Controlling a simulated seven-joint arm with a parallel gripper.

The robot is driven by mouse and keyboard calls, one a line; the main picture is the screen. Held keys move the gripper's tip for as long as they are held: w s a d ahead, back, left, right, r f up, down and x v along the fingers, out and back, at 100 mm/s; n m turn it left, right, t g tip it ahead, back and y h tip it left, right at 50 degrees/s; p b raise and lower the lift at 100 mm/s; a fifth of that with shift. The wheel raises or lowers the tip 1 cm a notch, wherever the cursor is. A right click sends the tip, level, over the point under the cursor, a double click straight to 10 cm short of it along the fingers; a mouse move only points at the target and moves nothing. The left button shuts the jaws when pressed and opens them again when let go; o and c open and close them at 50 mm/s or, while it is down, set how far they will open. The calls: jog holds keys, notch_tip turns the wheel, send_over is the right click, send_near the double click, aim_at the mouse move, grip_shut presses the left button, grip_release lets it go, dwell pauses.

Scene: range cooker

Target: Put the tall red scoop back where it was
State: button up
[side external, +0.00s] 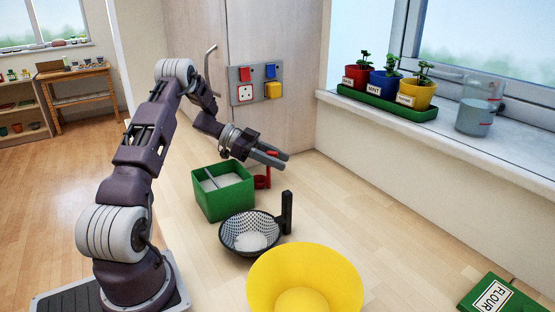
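The red scoop (262,182) is beside the right wall of the green box, with its round cup low and its handle rising. My gripper (278,158) is over the scoop, fingers pointing right. Red of the handle's top shows between the two fingers. The fingers look close to the handle, but I cannot tell whether they press on it. I cannot tell whether the cup rests on the counter or hangs just above it. The green box (224,202) has a divider and pale contents in its compartments.
A black-and-white strainer bowl (250,232) with an upright black handle stands in front of the box. A large yellow bowl (304,280) is nearer. A green flour package (495,297) lies at front right. Plant pots in a green tray (385,107) stand on the sill. Counter right of the scoop is clear.

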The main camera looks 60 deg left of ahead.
jog(key=shift+r, duration=0.2)
jog(key=v, duration=1.2)
